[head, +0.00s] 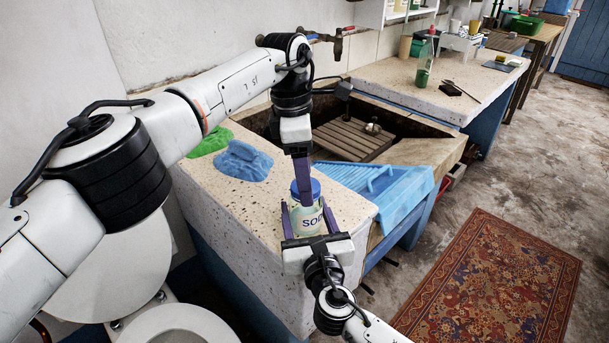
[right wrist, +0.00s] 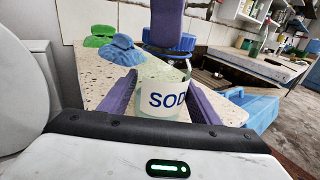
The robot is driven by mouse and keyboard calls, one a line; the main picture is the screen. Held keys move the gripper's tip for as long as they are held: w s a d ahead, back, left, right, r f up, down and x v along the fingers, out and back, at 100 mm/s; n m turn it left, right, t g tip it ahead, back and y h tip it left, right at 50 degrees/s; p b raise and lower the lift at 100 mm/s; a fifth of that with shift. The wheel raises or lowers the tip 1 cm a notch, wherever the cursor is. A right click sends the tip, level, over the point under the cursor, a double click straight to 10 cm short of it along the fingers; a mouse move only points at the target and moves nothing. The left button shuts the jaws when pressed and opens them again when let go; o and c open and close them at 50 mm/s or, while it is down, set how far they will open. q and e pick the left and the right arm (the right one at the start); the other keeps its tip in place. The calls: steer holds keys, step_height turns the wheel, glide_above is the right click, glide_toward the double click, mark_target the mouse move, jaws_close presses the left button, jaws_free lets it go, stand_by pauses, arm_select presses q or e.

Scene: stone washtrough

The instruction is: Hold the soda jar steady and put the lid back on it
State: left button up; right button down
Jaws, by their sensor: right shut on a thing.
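The soda jar (head: 308,222), pale glass with a white "SOD…" label, stands upright on the near corner of the speckled stone top; it also shows in the right wrist view (right wrist: 165,97). My right gripper (head: 305,210) is shut on the jar, one purple finger on each side. The blue lid (head: 314,188) is at the jar's mouth, and also shows in the right wrist view (right wrist: 186,42). I cannot tell whether it is seated. My left gripper (head: 303,196) points down over the lid from above. One finger is in front of the lid; the other is hidden.
A blue cloth (head: 243,160) and a green cloth (head: 211,141) lie on the stone top (head: 275,219) behind the jar. A blue washboard tray (head: 385,186) is to the right, beside the basin with a wooden slatted rack (head: 352,140). A green bottle (head: 425,62) stands farther back.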

arm_select(q)
steer(key=shift+r, duration=2.3)
steer(key=o, duration=0.6)
steer(key=shift+c, duration=0.2)
